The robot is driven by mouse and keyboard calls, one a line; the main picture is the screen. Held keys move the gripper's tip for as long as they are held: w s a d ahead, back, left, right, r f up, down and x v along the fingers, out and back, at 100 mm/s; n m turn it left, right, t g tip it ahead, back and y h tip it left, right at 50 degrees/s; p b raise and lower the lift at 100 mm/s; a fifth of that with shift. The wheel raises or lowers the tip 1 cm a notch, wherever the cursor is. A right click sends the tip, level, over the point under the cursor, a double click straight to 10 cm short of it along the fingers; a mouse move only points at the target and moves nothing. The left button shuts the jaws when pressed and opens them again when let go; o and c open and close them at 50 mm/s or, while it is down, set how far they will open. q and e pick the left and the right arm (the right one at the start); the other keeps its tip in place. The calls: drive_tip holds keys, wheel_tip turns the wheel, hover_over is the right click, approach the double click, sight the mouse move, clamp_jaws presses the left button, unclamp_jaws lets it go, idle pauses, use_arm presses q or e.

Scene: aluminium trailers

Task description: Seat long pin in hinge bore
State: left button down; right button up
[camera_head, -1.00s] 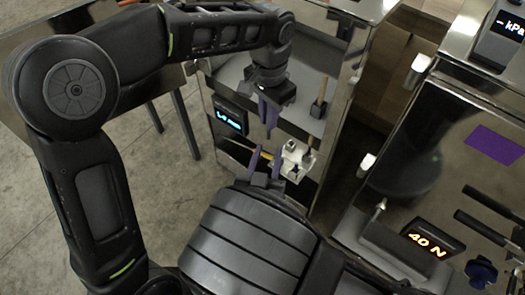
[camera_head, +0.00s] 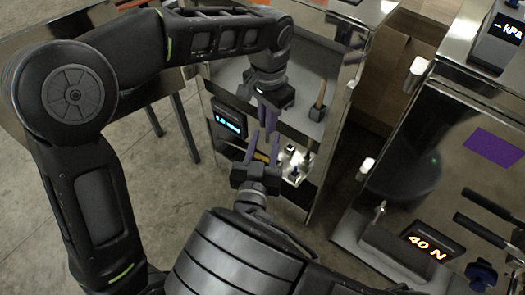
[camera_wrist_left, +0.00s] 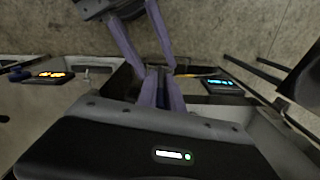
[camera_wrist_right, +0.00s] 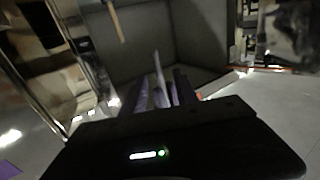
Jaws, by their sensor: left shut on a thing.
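My left gripper (camera_head: 268,118) points down over the tool station in the head view, its purple fingers close together. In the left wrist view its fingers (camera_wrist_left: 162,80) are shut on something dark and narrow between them. I cannot make out enough of it to name it as the long pin. My right gripper (camera_head: 261,140) comes up from below, just under the left fingertips, with its fingers apart. They also show spread in the left wrist view (camera_wrist_left: 143,40). A bright metal block (camera_head: 295,160) with dark knobs stands right of the right gripper; I cannot make out a hinge bore.
A blue-lit display (camera_head: 229,122) is left of the grippers. A wooden handle (camera_head: 319,95) stands upright behind the block. A yellow tool (camera_head: 262,157) lies behind the right fingers. A steel cabinet with a 40 N display (camera_head: 427,246) stands at right.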

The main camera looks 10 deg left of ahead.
sight(268, 142)
drive_tip(key=shift+w+d, duration=0.15)
drive_tip(key=shift+w, duration=1.5)
drive_tip(key=shift+c, duration=0.2)
clamp_jaws()
use_arm(q)
drive_tip(key=c, duration=1.4)
unclamp_jaws()
wheel_tip(268, 142, up, 8)
drive_tip(key=shift+f, duration=0.25)
